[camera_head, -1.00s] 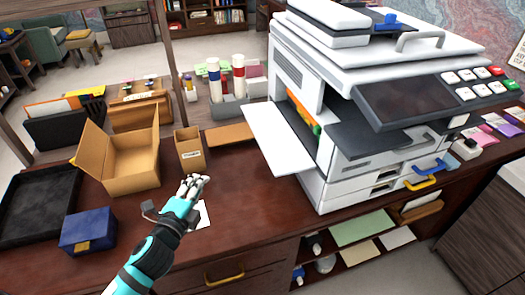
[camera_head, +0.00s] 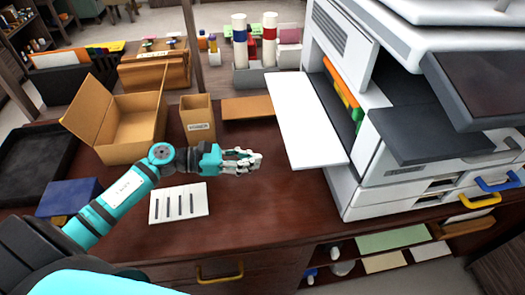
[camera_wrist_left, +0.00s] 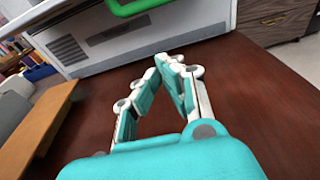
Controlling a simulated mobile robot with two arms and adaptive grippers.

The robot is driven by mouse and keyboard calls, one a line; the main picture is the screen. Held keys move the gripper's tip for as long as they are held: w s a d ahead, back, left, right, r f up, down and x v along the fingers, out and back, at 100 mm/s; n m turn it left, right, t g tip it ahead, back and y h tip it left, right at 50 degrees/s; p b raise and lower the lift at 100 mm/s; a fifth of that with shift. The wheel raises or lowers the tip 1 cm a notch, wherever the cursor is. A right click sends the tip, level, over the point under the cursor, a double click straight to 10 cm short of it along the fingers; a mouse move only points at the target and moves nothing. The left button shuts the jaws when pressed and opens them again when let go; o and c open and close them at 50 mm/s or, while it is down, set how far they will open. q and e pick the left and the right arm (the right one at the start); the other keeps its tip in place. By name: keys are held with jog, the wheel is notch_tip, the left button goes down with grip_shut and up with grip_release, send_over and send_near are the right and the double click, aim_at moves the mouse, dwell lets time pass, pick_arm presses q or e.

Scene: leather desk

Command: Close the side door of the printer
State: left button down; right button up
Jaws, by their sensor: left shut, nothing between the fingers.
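The white printer (camera_head: 375,170) stands at the right of the desk. Its side door (camera_head: 300,115) is open, a flat white panel sticking out to the left from the printer's side. Orange and green parts (camera_head: 342,95) show in the opening. My left gripper (camera_head: 258,159) is shut and empty, low over the desk, just left of the door's near corner and apart from it in the head view. In the left wrist view the shut fingertips (camera_wrist_left: 172,62) point toward the white printer body (camera_wrist_left: 150,45). My right gripper is out of view.
An open cardboard box (camera_head: 130,125), a small brown bin (camera_head: 197,120) and a blue box (camera_head: 68,196) stand to the left. A brown board (camera_head: 247,108) lies behind the gripper. The desk between gripper and printer is clear.

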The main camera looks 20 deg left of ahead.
pick_arm(q)
jog(key=x, duration=0.3)
jog(key=p+x, duration=0.1)
jog(key=x, duration=0.1)
jog(key=p+x, duration=0.1)
jog(key=x, duration=0.2)
jog(key=shift+w+d+r, duration=0.3)
jog(key=shift+w, duration=0.05)
jog(key=shift+s+a+r+p, duration=0.1)
jog(key=shift+r+p, duration=0.35)
jog(key=shift+r, duration=0.15)
jog(key=shift+s+a+r+p, duration=0.15)
jog(key=shift+r+p, duration=0.3)
jog(key=shift+r, duration=0.2)
jog(key=shift+a+r, duration=0.1)
jog(key=shift+r, duration=0.3)
